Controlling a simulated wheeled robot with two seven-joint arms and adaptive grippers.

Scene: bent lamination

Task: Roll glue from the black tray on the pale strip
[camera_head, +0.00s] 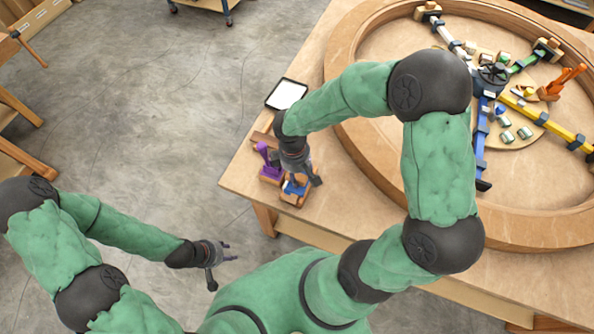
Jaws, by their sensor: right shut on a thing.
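The black tray (287,94) lies on the table's left part and has a white filling inside its dark rim. My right gripper (308,181) is near the table's left edge, below the tray in the picture. It is shut on a small blue tool (294,188) that is at a wooden block; the arm and fingers partly hide the tool, and I cannot tell whether it stands in the block. My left gripper (230,251) is open and empty, over the floor to the left of the table. I cannot make out for sure which piece is the pale strip.
A purple tool (265,157) stands in a block beside the blue one. A large wooden ring (352,130) with coloured spokes and clamps fills much of the table (246,160). An orange tool (560,84) stands inside the ring. A brown wooden piece (263,138) lies near the tray.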

